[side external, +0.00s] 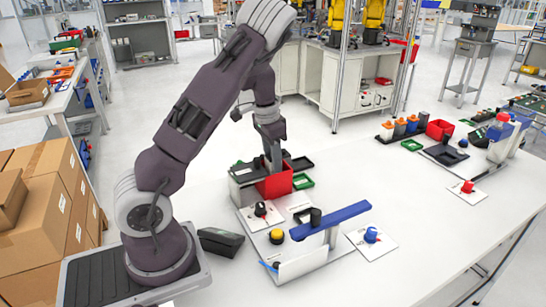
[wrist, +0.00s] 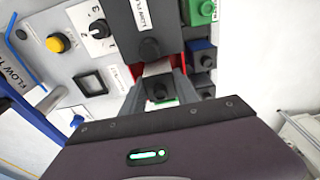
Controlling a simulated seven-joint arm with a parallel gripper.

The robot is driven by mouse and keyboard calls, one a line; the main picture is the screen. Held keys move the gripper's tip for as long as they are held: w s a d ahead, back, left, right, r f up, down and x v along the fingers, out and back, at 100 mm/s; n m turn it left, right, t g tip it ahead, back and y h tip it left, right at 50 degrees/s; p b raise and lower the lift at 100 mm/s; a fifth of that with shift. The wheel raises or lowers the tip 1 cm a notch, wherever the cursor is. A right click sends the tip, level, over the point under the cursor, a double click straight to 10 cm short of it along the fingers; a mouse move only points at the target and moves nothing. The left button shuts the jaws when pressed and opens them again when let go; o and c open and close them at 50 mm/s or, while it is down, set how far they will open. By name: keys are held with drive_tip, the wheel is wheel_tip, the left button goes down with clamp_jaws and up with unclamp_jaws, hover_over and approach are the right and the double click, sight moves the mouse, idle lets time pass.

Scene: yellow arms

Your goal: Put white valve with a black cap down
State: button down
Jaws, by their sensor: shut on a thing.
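My gripper (wrist: 160,92) is shut on the white valve with a black cap (wrist: 157,91); the cap shows between the fingers in the wrist view, and the fingers partly cover the valve. In the side external view my gripper (side external: 272,160) points down at a small red bin (side external: 275,186), with its fingertips at or inside the bin's opening. The valve cannot be made out there. Red edges of the bin (wrist: 132,70) show around the fingers in the wrist view. I cannot tell whether the valve touches the bin.
Small green and black trays (side external: 303,181) stand beside the bin. Panels with a black knob (side external: 260,209), a yellow button (side external: 276,236) and a blue knob (side external: 371,234) lie in front. A blue bar (side external: 332,220) rises among them.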

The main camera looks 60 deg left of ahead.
sight(269, 157)
drive_tip(key=shift+f, duration=0.35)
drive_tip(key=c, duration=0.9)
unclamp_jaws()
wheel_tip(269, 157, up, 13)
drive_tip(key=s, duration=0.1)
drive_tip(key=s+d+r+t+h, duration=0.1)
drive_tip(key=s+d+r, duration=0.1)
drive_tip(key=d, duration=0.4)
drive_tip(key=s+d+r+h, duration=0.1)
drive_tip(key=s+d+r, duration=0.15)
drive_tip(key=d, duration=0.45)
drive_tip(key=s+d+t, duration=0.1)
drive_tip(key=s+d, duration=0.3)
drive_tip(key=s+d+t+y, duration=0.1)
drive_tip(key=s+d, duration=0.3)
drive_tip(key=s, duration=0.1)
drive_tip(key=s+d+r+t+y, duration=0.1)
drive_tip(key=s+d, duration=0.3)
drive_tip(key=d, duration=0.1)
drive_tip(key=shift+s+d, duration=0.1)
drive_tip(key=shift+s, duration=0.25)
